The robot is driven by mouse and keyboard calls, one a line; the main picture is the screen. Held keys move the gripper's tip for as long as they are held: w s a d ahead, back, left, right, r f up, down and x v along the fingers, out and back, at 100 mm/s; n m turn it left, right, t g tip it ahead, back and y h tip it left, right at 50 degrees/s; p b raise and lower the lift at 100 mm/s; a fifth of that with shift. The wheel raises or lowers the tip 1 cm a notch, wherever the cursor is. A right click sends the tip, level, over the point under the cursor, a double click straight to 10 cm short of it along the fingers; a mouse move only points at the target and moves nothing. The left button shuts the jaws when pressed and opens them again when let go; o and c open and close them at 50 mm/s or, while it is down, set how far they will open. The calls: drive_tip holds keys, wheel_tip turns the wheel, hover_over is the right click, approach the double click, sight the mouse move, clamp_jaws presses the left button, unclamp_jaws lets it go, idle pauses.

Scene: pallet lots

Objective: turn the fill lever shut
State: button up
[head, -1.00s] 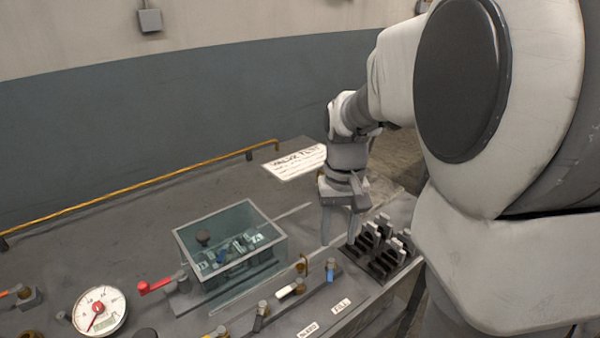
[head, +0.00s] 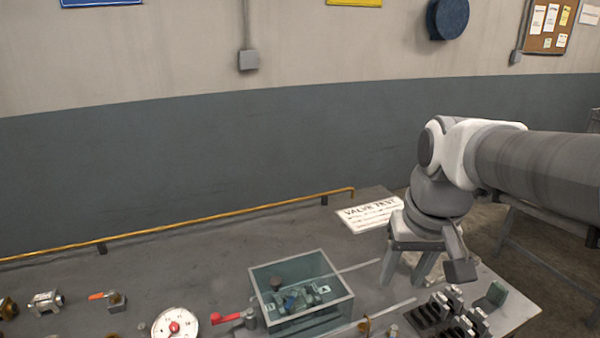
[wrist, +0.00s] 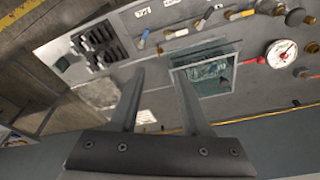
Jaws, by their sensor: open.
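A small blue-handled lever (wrist: 143,39) shows in the wrist view on the front strip of the bench. It stands near a small white label (wrist: 142,12), too small to read there; the earlier head view reads FILL beside this lever. A lever with a pale handle (wrist: 181,33) stands next to it, by a second label. My gripper (head: 403,282) is open and empty above the bench, between the clear box and the black rack. Its two spread fingers (wrist: 160,74) also show in the wrist view, apart from the levers. The front lever row is mostly below the head view.
A clear box (head: 300,290) with parts inside stands left of my gripper. A black slotted rack (head: 440,312) stands at the right. A red lever (head: 228,318) and a dial gauge (head: 175,325) lie further left. A yellow pipe (head: 230,213) runs along the back edge.

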drive_tip(key=s+a+r+n+t+p, duration=0.1)
drive_tip(key=s+a+r+t+p, duration=0.1)
drive_tip(key=s+a+r+p, duration=0.1)
drive_tip(key=shift+s+a+r, duration=0.15)
drive_tip(key=shift+s+r, duration=0.15)
drive_tip(key=shift+s, duration=0.2)
